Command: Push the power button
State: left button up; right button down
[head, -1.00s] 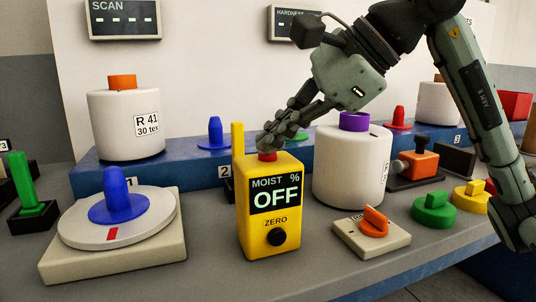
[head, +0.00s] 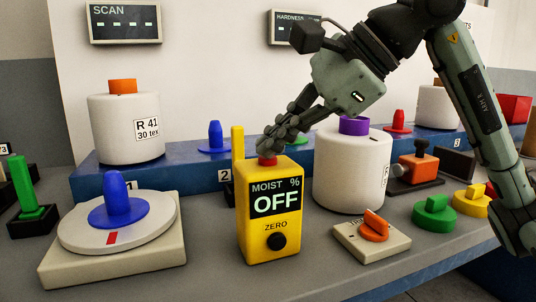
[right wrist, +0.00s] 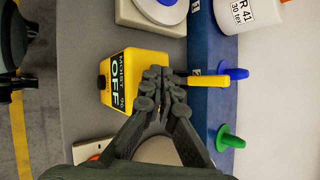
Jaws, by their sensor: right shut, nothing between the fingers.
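The yellow moisture meter (head: 270,237) stands on the grey bench and its display reads "MOIST % OFF". It also shows in the right wrist view (right wrist: 134,65). A red button (head: 267,160) sits on its top, partly hidden by the fingers. A black knob (head: 276,241) marked ZERO is on its front. My right gripper (head: 268,148) is shut and empty, its fingertips right above the red button; I cannot tell whether they touch it. In the right wrist view the fingertips (right wrist: 155,74) cover the meter's top.
A white bobbin with a purple top (head: 352,168) stands close right of the meter. A scale with a blue spindle (head: 119,247) is at left. An orange rotary switch (head: 373,228) is at front right. A yellow post (head: 237,141) rises behind the meter.

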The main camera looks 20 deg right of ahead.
jog(key=shift+f, duration=0.1)
jog(key=shift+f+b, duration=0.35)
jog(key=shift+b, duration=0.1)
dwell(0.4)
jog(key=shift+r+p, duration=0.35)
jog(key=shift+r, duration=0.05)
notch_tip(320, 180, up, 6)
jog(key=p, duration=0.5)
jog(key=shift+r, duration=0.1)
